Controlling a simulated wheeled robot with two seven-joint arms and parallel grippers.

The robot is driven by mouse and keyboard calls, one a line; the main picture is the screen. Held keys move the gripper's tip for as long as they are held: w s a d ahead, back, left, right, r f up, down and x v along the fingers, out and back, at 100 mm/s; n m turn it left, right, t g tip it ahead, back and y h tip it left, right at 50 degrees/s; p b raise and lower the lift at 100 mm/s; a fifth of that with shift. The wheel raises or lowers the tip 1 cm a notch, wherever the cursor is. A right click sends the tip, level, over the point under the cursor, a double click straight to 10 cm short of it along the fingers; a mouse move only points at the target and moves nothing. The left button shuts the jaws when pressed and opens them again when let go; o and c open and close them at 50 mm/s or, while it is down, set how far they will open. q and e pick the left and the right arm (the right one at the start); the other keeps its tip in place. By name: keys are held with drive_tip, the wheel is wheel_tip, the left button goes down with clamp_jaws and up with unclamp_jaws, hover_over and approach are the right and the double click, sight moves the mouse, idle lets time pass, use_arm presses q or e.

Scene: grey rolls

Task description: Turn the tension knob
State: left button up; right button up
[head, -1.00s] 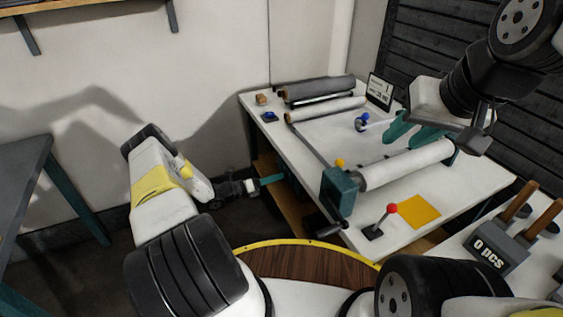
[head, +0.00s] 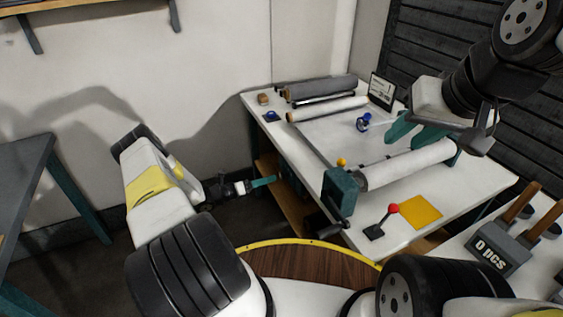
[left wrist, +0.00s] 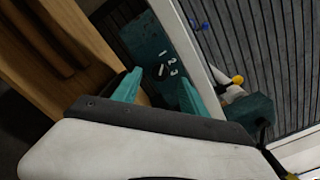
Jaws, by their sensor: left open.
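A dark teal panel (left wrist: 150,42) with white numerals 1, 2, 3 and a short white mark shows in the left wrist view, beyond my left gripper (left wrist: 159,92). Its two teal fingers are apart, with nothing seen between them. In the head view, my left gripper (head: 264,181) is beside the table's left side, left of a dark teal box (head: 291,184) below the tabletop. My right gripper (head: 416,132) is over the table, just behind the front white roll (head: 410,164), with its teal fingers apart.
A teal block (head: 341,190) with a yellow knob (head: 341,162) and black crank stands at the table's near-left corner. A red-ball lever (head: 393,209) and yellow sheet (head: 421,212) lie right of it. Grey rolls (head: 321,87) lie at the back. A wooden shelf (head: 293,211) sits below.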

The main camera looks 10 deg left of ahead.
use_arm(q)
drive_tip(key=v, duration=0.4)
idle(0.3)
drive_tip(key=s+d+r+m+g+y, duration=0.2)
drive_tip(key=s+d+r+m+g, duration=0.1)
drive_tip(key=r+m, duration=0.55)
drive_tip(key=s+d+r+m+g+y, duration=0.25)
drive_tip(key=r+m+g, duration=0.2)
drive_tip(key=r, duration=0.65)
drive_tip(key=s+d+r+m+g+y, duration=0.1)
drive_tip(key=s+d+r+m+g, duration=0.15)
drive_tip(key=r+m, duration=0.55)
drive_tip(key=s+r+m+t+y, duration=0.6)
drive_tip(key=s+r+m, duration=0.7)
drive_tip(key=s+r, duration=0.4)
drive_tip(key=s+y, duration=0.1)
drive_tip(key=s, duration=0.2)
drive_tip(key=shift+s+a+r, duration=0.15)
drive_tip(key=shift+s+a, duration=0.05)
drive_tip(key=shift+s, duration=0.15)
